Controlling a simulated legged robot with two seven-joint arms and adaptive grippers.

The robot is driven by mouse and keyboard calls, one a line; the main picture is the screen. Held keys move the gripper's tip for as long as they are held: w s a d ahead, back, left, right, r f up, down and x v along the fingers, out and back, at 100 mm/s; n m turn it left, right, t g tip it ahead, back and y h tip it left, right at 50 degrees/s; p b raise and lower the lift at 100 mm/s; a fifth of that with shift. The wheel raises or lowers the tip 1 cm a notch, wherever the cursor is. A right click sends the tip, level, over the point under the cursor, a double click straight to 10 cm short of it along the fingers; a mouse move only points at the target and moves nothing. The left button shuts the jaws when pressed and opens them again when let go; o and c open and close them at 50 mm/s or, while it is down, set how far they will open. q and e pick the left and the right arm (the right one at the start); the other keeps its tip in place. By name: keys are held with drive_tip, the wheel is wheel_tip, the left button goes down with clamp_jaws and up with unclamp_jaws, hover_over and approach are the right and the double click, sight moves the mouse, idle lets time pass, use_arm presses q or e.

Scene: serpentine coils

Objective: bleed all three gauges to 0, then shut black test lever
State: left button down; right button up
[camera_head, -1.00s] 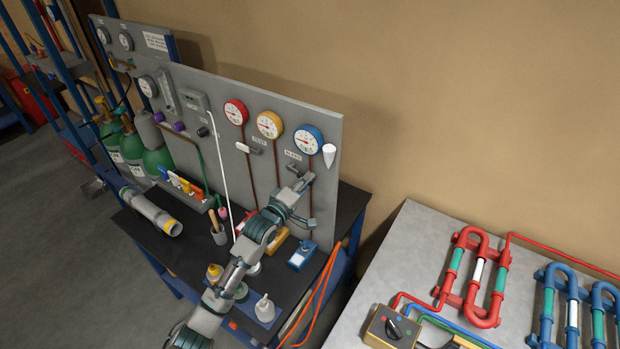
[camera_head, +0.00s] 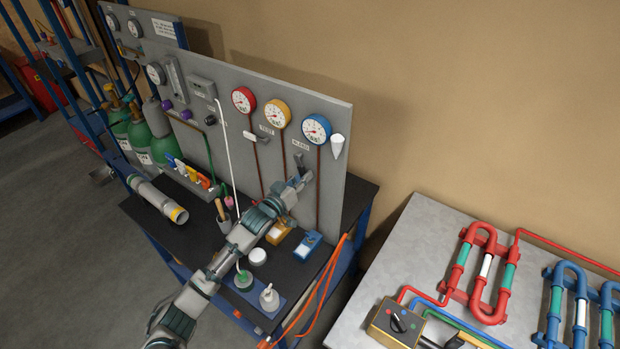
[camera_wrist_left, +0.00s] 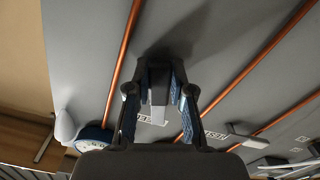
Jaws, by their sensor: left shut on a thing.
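Three gauges, red-rimmed (camera_head: 243,99), yellow-rimmed (camera_head: 278,114) and blue-rimmed (camera_head: 316,129), sit in a row at the top of the grey panel. Their needles are too small to read. Under the TEST label is a lever with a pale grey handle (camera_head: 250,136); it also shows at the right of the left wrist view (camera_wrist_left: 248,143). My left gripper (camera_head: 300,183) is at the panel below the BLEED label. In the left wrist view its blue-padded fingers are shut on the grey bleed lever (camera_wrist_left: 158,95). My right gripper is not in view.
A white cone (camera_head: 337,145) sticks out right of the blue gauge. Brown pipes run down the panel. The black bench (camera_head: 190,235) holds a blue meter (camera_head: 307,245), jars and a bottle (camera_head: 269,298). Orange hoses (camera_head: 318,300) hang at its right. A grey table with coils (camera_head: 420,235) stands right.

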use_arm(q)
drive_tip(key=shift+w+a+r+m, duration=0.1)
drive_tip(key=shift+w+a+m, duration=0.25)
drive_tip(key=shift+m, duration=0.35)
drive_tip(key=shift+w+a+r+m, duration=0.15)
drive_tip(key=shift+a+m, duration=0.3)
drive_tip(key=shift+m, duration=0.25)
drive_tip(key=shift+w+a+f+m, duration=0.1)
drive_tip(key=shift+w+a+m, duration=0.25)
drive_tip(key=shift+m, duration=0.35)
drive_tip(key=shift+s+r, duration=0.1)
drive_tip(key=shift+r, duration=0.05)
drive_tip(key=c, duration=1.2)
unclamp_jaws()
drive_tip(key=shift+o, duration=1)
drive_tip(key=shift+s+a, duration=0.15)
drive_tip(key=shift+s, duration=0.05)
drive_tip(key=v, duration=1.2)
drive_tip(key=shift+s+a+f, duration=0.2)
drive_tip(key=shift+a+f, duration=0.05)
drive_tip(key=shift+a, duration=0.1)
